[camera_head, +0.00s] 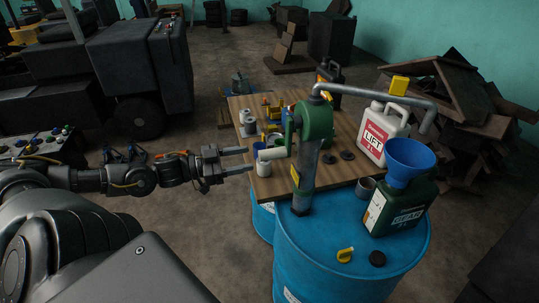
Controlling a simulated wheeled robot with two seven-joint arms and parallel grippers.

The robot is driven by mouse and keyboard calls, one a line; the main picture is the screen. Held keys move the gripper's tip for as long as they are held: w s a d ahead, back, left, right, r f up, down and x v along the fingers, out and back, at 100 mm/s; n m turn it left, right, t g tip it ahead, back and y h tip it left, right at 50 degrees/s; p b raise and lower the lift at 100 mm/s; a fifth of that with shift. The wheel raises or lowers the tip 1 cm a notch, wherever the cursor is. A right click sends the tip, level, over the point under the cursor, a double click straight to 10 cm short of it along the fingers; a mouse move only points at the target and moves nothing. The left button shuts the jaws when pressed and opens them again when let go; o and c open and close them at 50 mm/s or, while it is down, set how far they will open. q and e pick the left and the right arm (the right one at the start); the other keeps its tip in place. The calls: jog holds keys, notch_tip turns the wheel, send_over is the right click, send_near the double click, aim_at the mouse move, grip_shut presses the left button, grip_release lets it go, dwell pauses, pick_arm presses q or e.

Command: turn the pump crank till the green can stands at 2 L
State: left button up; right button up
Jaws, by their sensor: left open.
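A green hand pump (318,120) stands upright on the blue drum (330,262). Its grey spout pipe (385,94) runs right and bends down over a blue funnel (408,158). The funnel sits in the green can (412,206), which stands on the drum; its liquid level cannot be read. What looks like the pump's crank has a pale grip (272,153) pointing left. My left gripper (248,160) is open, its fingertips just left of this grip, with nothing seen between them. My right gripper is not in view.
A grey cup (366,187), yellow tap (345,254) and black cap (377,258) lie near the can. Dark machinery stands left.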

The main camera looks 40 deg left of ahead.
aim_at(270, 154)
pick_arm(q)
jog(key=b+x, duration=0.2)
jog(key=x, duration=0.3)
jog(key=shift+w+d, duration=0.15)
jog(key=shift+w, duration=0.25)
jog(key=shift+w+d, duration=0.2)
jog(key=shift+w, duration=0.05)
jog(key=shift+x, duration=1.05)
jog(key=shift+f, duration=0.1)
jog(key=shift+c, duration=0.4)
grip_shut()
